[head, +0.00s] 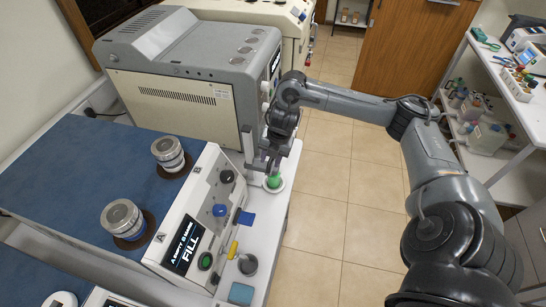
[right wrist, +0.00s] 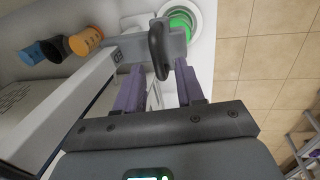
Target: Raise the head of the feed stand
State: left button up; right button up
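The feed stand shows in the right wrist view as a grey arm or head (right wrist: 130,50) with a dark upright handle (right wrist: 158,52). Below it is a green round piece in a white ring (right wrist: 184,27). In the head view the stand's pale post (head: 247,145) rises beside the grey machine, and the green piece (head: 274,182) sits on a white disc. My right gripper (head: 268,163) is at the stand and hides part of its head. In the right wrist view its purple fingers (right wrist: 158,66) are apart, with the handle between and just beyond the tips. Contact is unclear.
A white control box (head: 200,215) with a lit FILL screen and knobs stands left of the stand. Two metal-lidded jars (head: 122,218) sit on the blue surface. A grey machine (head: 195,65) stands behind. Open floor lies right.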

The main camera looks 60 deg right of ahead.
pick_arm(q)
jog(key=shift+a, duration=0.1)
pick_arm(e)
grip_shut()
jog(key=shift+d, duration=0.1)
dwell(0.3)
